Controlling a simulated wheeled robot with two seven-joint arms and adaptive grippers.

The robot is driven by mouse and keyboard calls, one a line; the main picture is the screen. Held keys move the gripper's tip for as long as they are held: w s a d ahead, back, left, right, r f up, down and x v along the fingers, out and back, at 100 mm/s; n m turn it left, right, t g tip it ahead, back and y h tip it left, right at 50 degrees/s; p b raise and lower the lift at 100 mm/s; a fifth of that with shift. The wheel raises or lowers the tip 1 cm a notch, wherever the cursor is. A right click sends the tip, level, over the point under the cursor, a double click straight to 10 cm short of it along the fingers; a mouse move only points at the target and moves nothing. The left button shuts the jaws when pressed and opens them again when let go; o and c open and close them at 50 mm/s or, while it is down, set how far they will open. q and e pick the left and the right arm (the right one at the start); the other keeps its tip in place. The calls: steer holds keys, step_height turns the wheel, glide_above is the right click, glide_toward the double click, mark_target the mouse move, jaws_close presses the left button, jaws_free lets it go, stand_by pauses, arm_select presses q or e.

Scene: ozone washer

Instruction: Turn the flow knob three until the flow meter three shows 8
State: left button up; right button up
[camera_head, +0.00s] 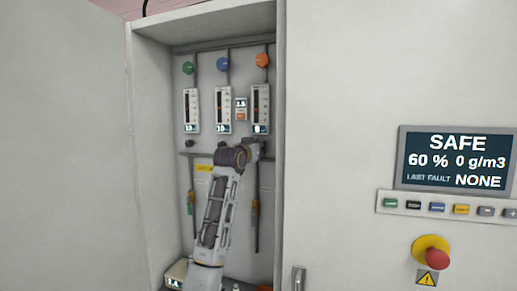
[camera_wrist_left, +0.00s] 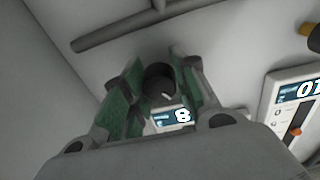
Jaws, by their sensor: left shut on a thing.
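The three flow meters hang in the open cabinet: left (camera_head: 191,110), middle (camera_head: 222,110) and flow meter three (camera_head: 260,105) on the right. My left gripper (camera_head: 256,148) is just below flow meter three and hides the knob there in the head view. In the left wrist view, the green-padded fingers of my left gripper (camera_wrist_left: 156,80) are shut around flow knob three (camera_wrist_left: 159,83), a dark round knob with a light mark. Flow meter three's display (camera_wrist_left: 172,117), beside the knob, reads 8. Its digit is too small to be sure of in the head view. My right gripper is out of view.
A small dark knob (camera_head: 189,143) sits below the left meter. Green, blue and orange round knobs (camera_head: 262,60) are above the meters. The cabinet's side walls are close on both sides. A status screen (camera_head: 455,158) reads SAFE, above a red button (camera_head: 438,257).

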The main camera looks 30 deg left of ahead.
arm_select(q)
steer(key=o, duration=0.8)
steer(key=shift+s+d+f, duration=0.1)
steer(key=shift+s+d, duration=0.25)
steer(key=shift+s, duration=1.65)
steer(key=shift+s+d+f, duration=0.1)
steer(key=shift+s+d, duration=0.3)
steer(key=shift+s, duration=1.55)
steer(key=shift+s+d, duration=0.35)
steer(key=shift+s, duration=1.65)
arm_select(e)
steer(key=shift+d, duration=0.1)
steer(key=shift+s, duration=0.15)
